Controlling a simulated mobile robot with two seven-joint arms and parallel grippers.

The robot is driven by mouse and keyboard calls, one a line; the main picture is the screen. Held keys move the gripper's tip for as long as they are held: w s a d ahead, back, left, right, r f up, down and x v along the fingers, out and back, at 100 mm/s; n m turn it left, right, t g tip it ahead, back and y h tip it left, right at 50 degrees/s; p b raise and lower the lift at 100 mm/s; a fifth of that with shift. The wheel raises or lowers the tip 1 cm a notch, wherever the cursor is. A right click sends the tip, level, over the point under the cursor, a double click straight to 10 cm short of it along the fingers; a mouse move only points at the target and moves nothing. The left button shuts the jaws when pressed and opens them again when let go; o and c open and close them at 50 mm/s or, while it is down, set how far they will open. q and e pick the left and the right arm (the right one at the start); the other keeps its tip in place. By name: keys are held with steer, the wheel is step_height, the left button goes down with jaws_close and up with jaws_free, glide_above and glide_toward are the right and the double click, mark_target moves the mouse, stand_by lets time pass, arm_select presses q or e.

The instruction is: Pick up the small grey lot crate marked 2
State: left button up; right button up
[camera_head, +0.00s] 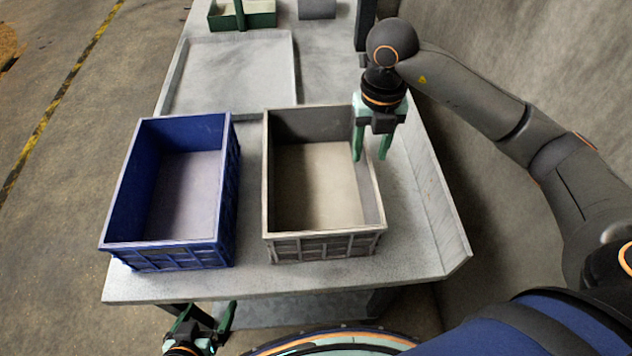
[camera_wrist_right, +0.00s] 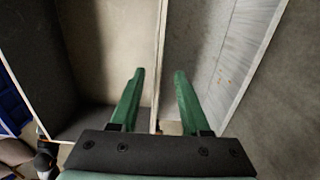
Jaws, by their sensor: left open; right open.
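A grey crate (camera_head: 324,245) stands upright and empty on the grey table. No number 2 can be read on it. My right gripper (camera_head: 370,158) is open and points down at the crate's right wall. In the right wrist view, the open fingers of my right gripper (camera_wrist_right: 159,73) lie on either side of the line of the grey crate's wall rim (camera_wrist_right: 160,50), with nothing gripped. I cannot tell how far the fingertips reach below the rim. My left gripper (camera_head: 212,316) is open and empty, low in front of the table's front edge.
A blue crate (camera_head: 170,258), empty, stands left of the grey one with a narrow gap. A shallow grey tray (camera_head: 228,72) lies behind them. A green box (camera_head: 258,20) stands at the back. A raised table edge (camera_head: 438,195) and a wall lie to the right.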

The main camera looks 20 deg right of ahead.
mark_target(364, 174)
steer(key=f, duration=0.7)
steer(key=shift+s+a+f, duration=0.15)
steer(key=shift+a+f, duration=0.05)
steer(key=shift+f, duration=0.2)
jaws_close()
steer(key=shift+r, duration=0.1)
stand_by(1.0)
